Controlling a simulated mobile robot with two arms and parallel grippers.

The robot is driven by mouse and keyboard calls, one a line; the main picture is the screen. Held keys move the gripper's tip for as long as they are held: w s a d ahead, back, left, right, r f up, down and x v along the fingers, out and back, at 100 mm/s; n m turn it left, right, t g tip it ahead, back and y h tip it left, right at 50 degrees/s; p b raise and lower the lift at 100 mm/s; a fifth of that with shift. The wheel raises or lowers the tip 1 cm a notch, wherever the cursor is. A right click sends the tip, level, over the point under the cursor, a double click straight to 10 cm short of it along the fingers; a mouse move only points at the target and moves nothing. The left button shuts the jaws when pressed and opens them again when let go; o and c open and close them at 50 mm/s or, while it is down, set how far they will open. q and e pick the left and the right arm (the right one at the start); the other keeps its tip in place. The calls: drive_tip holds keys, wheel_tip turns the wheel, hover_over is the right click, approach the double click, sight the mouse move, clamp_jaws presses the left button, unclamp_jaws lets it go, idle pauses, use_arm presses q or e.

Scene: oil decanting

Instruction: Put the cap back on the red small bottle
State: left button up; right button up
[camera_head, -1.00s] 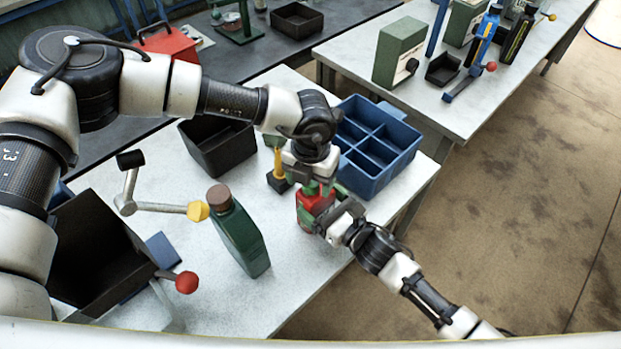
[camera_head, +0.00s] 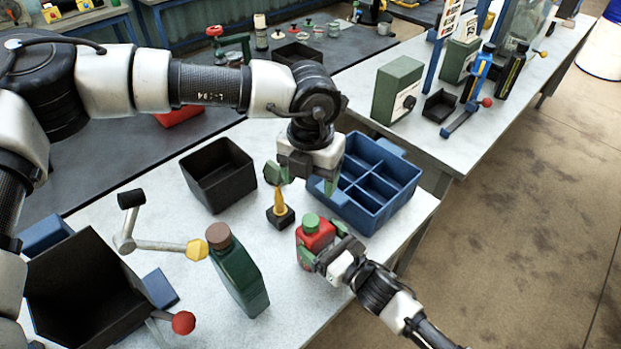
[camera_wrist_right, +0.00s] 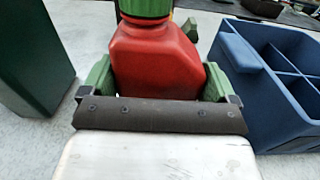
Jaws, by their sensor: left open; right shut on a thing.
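The red small bottle (camera_head: 318,238) stands upright on the white table, with a green cap (camera_head: 311,220) on its top. It also shows in the right wrist view (camera_wrist_right: 155,60), with the green cap (camera_wrist_right: 146,8) on its neck, cut off by the upper edge. My right gripper (camera_head: 322,256) is shut on the bottle's body, one green finger on each side. My left gripper (camera_head: 302,182) is open and empty, above and behind the bottle, apart from the cap. Whether the cap is fully tightened I cannot tell.
A dark green bottle with a brown cap (camera_head: 238,270) stands left of the red bottle. A blue divided crate (camera_head: 385,212) is close on the right. A small yellow-tipped funnel or oiler (camera_head: 280,212), a black bin (camera_head: 218,175) and a crank arm (camera_head: 165,245) stand nearby.

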drive_tip(key=o, duration=1.4)
drive_tip(key=shift+o, duration=0.2)
drive_tip(key=shift+d, duration=0.1)
drive_tip(key=shift+s+d+f, duration=0.1)
drive_tip(key=shift+s+d, duration=0.1)
drive_tip(key=shift+s, duration=0.1)
use_arm(q)
wheel_tip(320, 180, down, 3)
drive_tip(key=b, duration=0.3)
use_arm(e)
drive_tip(key=v, duration=0.9)
drive_tip(key=shift+s+d, duration=0.3)
drive_tip(key=shift+d, duration=0.05)
